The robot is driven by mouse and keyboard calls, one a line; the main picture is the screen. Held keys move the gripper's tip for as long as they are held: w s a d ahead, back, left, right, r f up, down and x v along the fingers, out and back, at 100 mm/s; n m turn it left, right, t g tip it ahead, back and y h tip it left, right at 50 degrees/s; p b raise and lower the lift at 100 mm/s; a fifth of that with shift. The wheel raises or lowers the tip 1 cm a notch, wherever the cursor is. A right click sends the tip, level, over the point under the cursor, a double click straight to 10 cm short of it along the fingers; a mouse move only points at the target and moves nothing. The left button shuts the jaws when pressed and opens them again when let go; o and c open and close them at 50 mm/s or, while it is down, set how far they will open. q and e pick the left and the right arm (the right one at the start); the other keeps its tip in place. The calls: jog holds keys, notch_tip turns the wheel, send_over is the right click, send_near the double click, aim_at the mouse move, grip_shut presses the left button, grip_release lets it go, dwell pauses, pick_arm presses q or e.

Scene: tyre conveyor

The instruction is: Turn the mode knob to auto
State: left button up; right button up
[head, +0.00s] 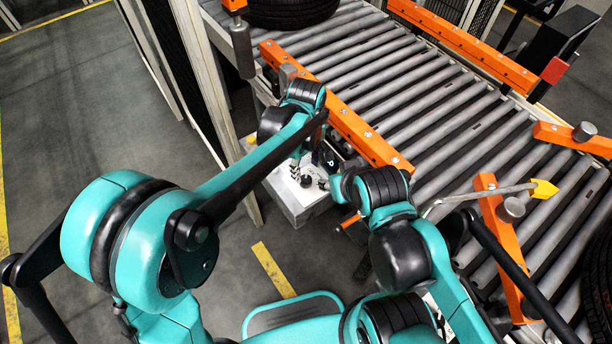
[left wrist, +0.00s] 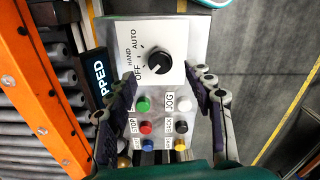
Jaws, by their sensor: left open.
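The mode knob (left wrist: 159,62) is a round black knob on a white plate in the left wrist view, with the labels OFF, HAND and AUTO printed to its left. I cannot tell for sure which label it points at. It sits on a grey control box (head: 297,209), which stands beside the conveyor in the head view. My left gripper (left wrist: 165,79) is open and empty. Its fingers are on either side of the panel, below the knob in the left wrist view, and do not touch the knob. My right arm reaches near the box, but its fingers cannot be made out.
Several coloured push buttons, among them a green one (left wrist: 143,104) and a red one (left wrist: 146,127), lie below the knob. A black sign (left wrist: 98,75) stands left of the box. The roller conveyor (head: 440,120) with an orange rail (head: 365,135) runs close by. The floor left is clear.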

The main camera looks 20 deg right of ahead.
aim_at(306, 179)
pick_arm(q)
notch_tip(306, 179, down, 5)
jog(key=shift+w+f+b, duration=0.1)
jog(key=shift+f+b, duration=0.1)
jog(key=shift+b, duration=0.4)
jog(key=c, duration=1.2)
